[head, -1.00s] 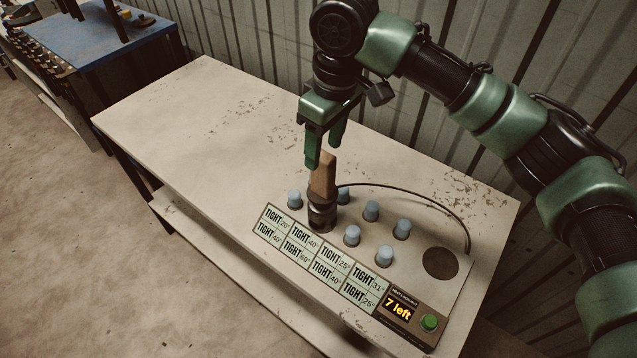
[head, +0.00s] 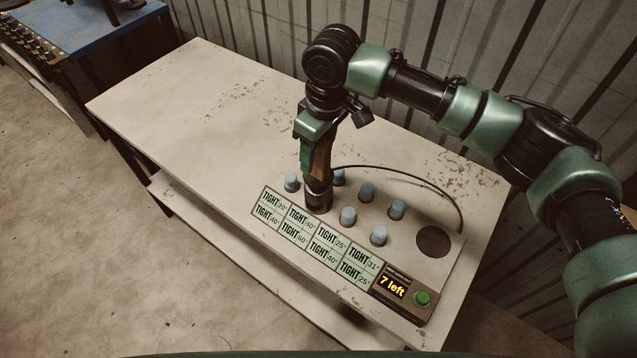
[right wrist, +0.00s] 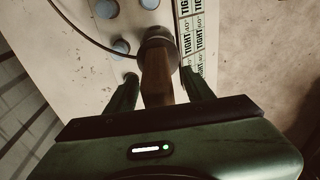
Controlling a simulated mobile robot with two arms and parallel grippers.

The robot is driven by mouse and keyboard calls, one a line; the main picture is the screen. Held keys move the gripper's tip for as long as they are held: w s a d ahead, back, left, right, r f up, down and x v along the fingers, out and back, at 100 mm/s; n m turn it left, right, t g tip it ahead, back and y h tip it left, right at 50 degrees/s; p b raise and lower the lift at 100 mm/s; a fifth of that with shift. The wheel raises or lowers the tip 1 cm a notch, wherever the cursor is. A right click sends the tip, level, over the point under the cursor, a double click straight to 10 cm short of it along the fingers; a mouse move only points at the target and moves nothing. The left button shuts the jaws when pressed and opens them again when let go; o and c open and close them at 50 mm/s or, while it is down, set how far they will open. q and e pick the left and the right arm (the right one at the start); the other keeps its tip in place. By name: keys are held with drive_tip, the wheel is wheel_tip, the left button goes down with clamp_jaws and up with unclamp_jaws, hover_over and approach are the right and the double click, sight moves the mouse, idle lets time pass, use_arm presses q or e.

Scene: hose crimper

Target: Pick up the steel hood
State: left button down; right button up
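The steel hood (head: 317,195) is a dark metal cylinder standing upright on the panel, with a brown wooden handle (head: 322,160) rising from it. In the right wrist view the hood (right wrist: 160,42) is at top centre, and its handle (right wrist: 156,78) points toward the camera. My right gripper (head: 314,158) is lowered over the handle from above. In the right wrist view its fingers (right wrist: 160,90) stand apart, one on each side of the handle, with visible gaps. My left gripper is in no view.
Several blue-capped posts (head: 367,192) stand close around the hood. A black cable (head: 430,180) arcs behind them. The panel (head: 402,262) carries TIGHT labels, a "7 left" display (head: 392,287), a green button (head: 422,298) and a dark round spot (head: 433,242). The table's left part (head: 190,110) is clear.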

clamp_jaws()
drive_tip(key=shift+w+r, duration=0.1)
idle(1.2)
